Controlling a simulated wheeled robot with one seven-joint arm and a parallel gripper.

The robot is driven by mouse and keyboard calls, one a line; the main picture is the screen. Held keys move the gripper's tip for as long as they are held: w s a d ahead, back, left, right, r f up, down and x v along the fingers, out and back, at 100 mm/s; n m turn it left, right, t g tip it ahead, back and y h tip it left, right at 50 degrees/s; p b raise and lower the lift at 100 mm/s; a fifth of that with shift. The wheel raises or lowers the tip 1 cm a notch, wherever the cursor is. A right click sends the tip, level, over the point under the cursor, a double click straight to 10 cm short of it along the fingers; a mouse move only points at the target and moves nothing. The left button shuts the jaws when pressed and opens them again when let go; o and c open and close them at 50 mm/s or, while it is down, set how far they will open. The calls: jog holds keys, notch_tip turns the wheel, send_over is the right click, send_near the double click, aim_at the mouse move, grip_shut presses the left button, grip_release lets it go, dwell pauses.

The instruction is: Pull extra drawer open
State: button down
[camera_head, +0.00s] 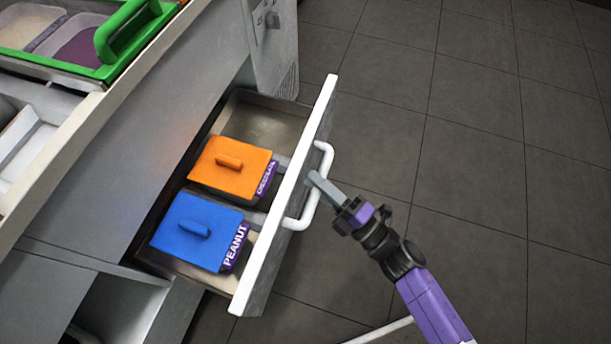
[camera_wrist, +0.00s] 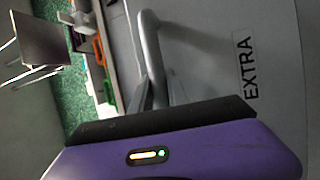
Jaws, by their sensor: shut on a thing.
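The extra drawer (camera_head: 286,200) is pulled out from the counter and stands open. Its front has a white bar handle (camera_head: 326,170), and the word EXTRA shows on the front in the wrist view (camera_wrist: 249,68). My gripper (camera_head: 316,181) is shut on the handle near its middle. The handle also shows in the wrist view (camera_wrist: 153,60), running down behind the dark edge of my gripper, which hides the grip itself. Inside the drawer are an orange-lidded container (camera_head: 215,170) and a blue-lidded container marked PEANUT (camera_head: 180,232).
A green-framed topping tray (camera_head: 92,68) sits on the counter at the top left. An open compartment (camera_head: 115,310) shows below the drawer. The tiled floor (camera_head: 480,150) to the right is clear. A table (camera_wrist: 40,45) stands far off in the wrist view.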

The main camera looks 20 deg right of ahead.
jog(key=shift+s+d, duration=0.1)
jog(key=c, duration=1.3)
grip_release()
jog(key=v, duration=0.7)
jog(key=shift+s+d+p, duration=0.25)
jog(key=shift+s+p, duration=0.05)
jog(key=shift+s, duration=0.05)
jog(key=shift+f, duration=0.25)
